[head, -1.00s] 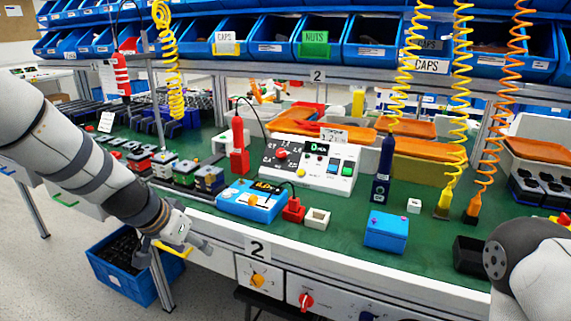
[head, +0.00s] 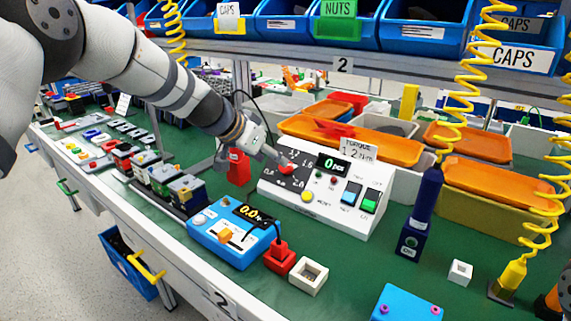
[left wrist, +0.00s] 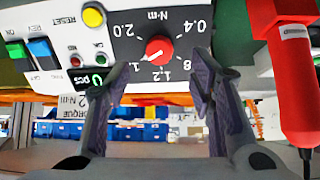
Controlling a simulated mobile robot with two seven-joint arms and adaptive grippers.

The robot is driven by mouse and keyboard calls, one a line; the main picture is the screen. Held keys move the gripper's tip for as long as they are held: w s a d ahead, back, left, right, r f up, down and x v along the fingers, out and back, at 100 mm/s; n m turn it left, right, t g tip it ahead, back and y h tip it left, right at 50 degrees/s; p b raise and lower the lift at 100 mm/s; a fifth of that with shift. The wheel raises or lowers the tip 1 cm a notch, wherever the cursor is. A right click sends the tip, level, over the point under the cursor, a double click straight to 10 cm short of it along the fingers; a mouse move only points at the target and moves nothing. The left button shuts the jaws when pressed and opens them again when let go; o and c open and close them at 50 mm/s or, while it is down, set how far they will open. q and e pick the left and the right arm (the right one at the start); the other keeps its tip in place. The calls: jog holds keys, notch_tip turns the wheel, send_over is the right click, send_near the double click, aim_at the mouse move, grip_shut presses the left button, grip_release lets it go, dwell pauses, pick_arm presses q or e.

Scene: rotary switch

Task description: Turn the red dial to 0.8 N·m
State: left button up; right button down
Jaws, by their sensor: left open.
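The red dial (head: 287,169) is on the dark face of a white control box (head: 335,213). In the left wrist view the dial (left wrist: 158,49) shows upside down, with numbers around it. Its white mark points to the lower left there, seemingly toward the partly hidden number beginning with 1. My left gripper (head: 276,157) is open at the dial in the head view. In the left wrist view its fingers (left wrist: 158,82) are spread wide, one on each side below the dial; contact cannot be told.
A red tool (left wrist: 292,75) stands beside the box, close to the fingers in the left wrist view. A sign reading torque 1.2 (head: 357,149) stands behind the box. A blue meter (head: 235,235) and a small white square holder (head: 309,276) stand in front.

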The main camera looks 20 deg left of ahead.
aim_at(282, 170)
pick_arm(q)
jog(key=b+x, duration=0.1)
jog(key=x, duration=0.4)
jog(key=shift+w+d+f, duration=0.1)
jog(key=shift+w+f, duration=0.05)
jog(key=shift+f, duration=0.3)
jog(key=shift+w+d, duration=0.1)
jog(key=shift+w, duration=0.15)
pick_arm(e)
jog(key=shift+s+f+g, duration=0.3)
jog(key=shift+s+f, duration=0.4)
jog(key=shift+f, duration=0.2)
pick_arm(q)
jog(key=c, duration=1.2)
jog(key=shift+o, duration=0.2)
